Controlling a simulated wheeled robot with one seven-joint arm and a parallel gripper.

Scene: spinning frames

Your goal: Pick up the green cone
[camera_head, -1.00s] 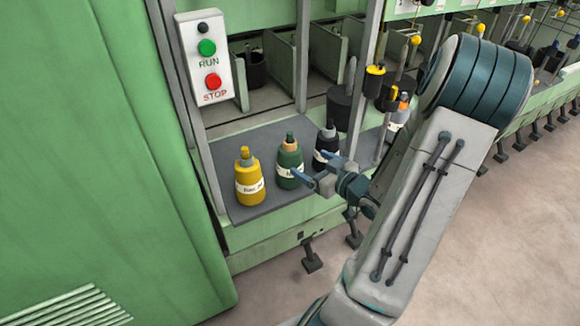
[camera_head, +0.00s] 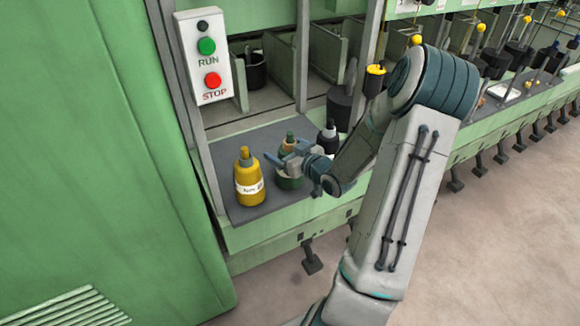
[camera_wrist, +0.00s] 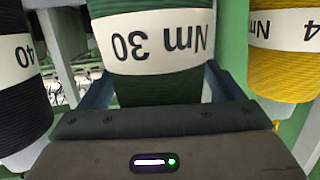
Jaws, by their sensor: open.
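The green cone (camera_head: 290,183) stands upright on the grey shelf between the yellow and black cones, partly hidden behind my gripper in the head view. In the wrist view the green cone (camera_wrist: 157,84), with a white "Nm 30" label upside down, fills the middle between the fingers. My gripper (camera_head: 280,158) is open, with one finger on each side of the cone. In the wrist view the fingers of my gripper (camera_wrist: 158,92) show left and right of it. Whether they touch it cannot be told.
A yellow cone (camera_head: 249,180) stands close on the left and a black cone (camera_head: 328,139) close on the right, on the grey shelf (camera_head: 232,143). A RUN/STOP panel (camera_head: 203,56) hangs at the upper left. A grey upright (camera_head: 303,60) rises behind.

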